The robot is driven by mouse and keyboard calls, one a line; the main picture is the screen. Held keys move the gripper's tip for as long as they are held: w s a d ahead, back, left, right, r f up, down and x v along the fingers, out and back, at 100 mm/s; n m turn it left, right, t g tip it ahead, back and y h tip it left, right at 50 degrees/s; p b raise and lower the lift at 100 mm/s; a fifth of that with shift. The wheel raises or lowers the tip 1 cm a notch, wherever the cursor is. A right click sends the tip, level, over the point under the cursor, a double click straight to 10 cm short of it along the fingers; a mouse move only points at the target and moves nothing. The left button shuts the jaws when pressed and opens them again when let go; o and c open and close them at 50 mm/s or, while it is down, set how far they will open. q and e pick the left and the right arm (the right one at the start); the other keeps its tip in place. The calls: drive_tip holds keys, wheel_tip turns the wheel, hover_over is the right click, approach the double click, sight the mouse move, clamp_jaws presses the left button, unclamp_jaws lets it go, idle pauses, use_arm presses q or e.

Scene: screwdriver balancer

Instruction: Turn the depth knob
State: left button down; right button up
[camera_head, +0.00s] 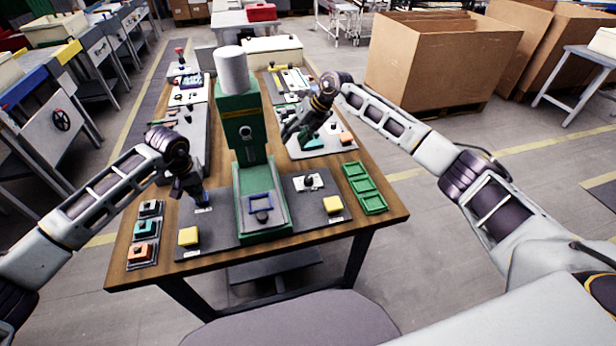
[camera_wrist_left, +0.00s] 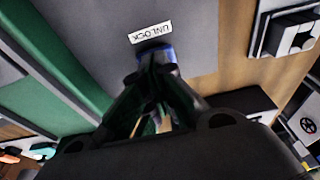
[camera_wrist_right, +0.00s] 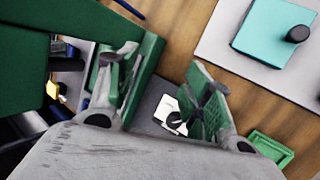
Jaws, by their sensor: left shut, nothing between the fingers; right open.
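A black knob on a white plate (camera_head: 308,182) sits on the dark panel right of the green machine (camera_head: 241,115); it also shows between my right fingers in the right wrist view (camera_wrist_right: 172,121). I cannot read a label marking it as the depth knob. My right gripper (camera_head: 290,130) is open and empty, raised beside the machine, above and apart from that plate. My left gripper (camera_head: 198,196) is shut and empty, pointing down at a blue part (camera_wrist_left: 158,52) beside the UNLOCK label (camera_wrist_left: 151,33). Its tips partly cover the blue part; contact is unclear.
Yellow buttons stand on the left panel (camera_head: 188,236) and right panel (camera_head: 333,205). Green trays (camera_head: 372,202) lie at the right table edge, and small switch boxes (camera_head: 145,228) at the left. The tall machine stands between my grippers. A dark frame (camera_head: 260,203) lies on its base.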

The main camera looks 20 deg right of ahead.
sight(308, 178)
drive_tip(key=s+d+r+n+g+h, duration=0.1)
drive_tip(key=s+g+h, duration=0.1)
drive_tip(key=s+h, duration=0.4)
drive_tip(key=shift+s+d+r+g+h, duration=0.2)
drive_tip(key=shift+s+g+h, duration=0.1)
drive_tip(key=shift+s, duration=1.2)
drive_tip(key=shift+f, duration=0.15)
drive_tip(key=shift+d+f, duration=0.15)
drive_tip(key=shift+f, duration=2.8)
drive_tip(key=shift+d+f, duration=0.15)
drive_tip(key=shift+f, duration=2.8)
drive_tip(key=c, duration=1.1)
drive_tip(key=shift+o, duration=0.2)
drive_tip(key=shift+n, duration=0.3)
